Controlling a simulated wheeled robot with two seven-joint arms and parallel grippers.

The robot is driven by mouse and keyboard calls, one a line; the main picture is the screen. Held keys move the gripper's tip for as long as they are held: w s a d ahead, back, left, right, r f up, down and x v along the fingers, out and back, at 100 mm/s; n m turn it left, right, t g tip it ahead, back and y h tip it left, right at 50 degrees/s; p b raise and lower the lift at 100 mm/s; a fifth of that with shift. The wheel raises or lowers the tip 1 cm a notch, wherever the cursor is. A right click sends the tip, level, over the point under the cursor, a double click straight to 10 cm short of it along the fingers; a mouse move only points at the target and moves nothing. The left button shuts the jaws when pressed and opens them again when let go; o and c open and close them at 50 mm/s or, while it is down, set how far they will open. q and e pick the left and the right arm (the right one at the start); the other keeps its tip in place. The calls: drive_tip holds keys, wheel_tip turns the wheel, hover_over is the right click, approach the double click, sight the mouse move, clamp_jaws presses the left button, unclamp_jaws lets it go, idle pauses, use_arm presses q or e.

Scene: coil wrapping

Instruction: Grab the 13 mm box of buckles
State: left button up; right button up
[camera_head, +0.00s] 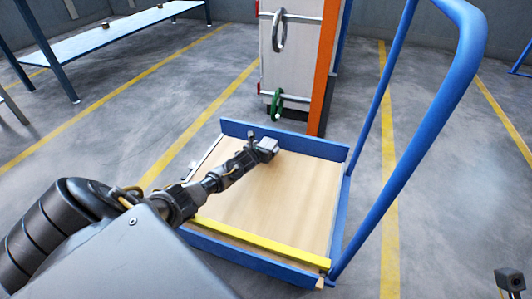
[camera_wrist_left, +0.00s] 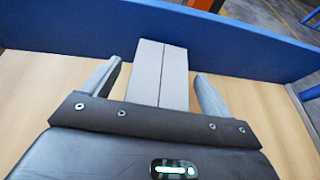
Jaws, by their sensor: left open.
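A light grey box (camera_wrist_left: 147,70) with a seam along its middle lies on the cart's wooden bed by the blue end board. I cannot read a size on it. It also shows in the head view (camera_head: 268,145) as a small grey block at the end of my left gripper (camera_head: 256,145). In the left wrist view the left gripper's two fingers are open, one on each side of the box, with a gap on both sides. The near end of the box is hidden behind the gripper body. A dark part at the lower right of the head view looks like my right gripper (camera_head: 510,283).
The blue cart (camera_head: 330,150) has a low rim and a tall blue handle (camera_head: 395,180) on the right. A yellow bar (camera_head: 262,243) crosses its near side. Behind it stands a white and orange rack (camera_head: 320,70) with rings hanging on it. A blue table (camera_head: 110,35) stands far left.

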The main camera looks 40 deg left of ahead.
use_arm(q)
drive_tip(key=shift+c, duration=0.2)
drive_tip(key=c, duration=1.2)
drive_tip(key=shift+r, duration=0.1)
drive_tip(key=shift+c, duration=0.8)
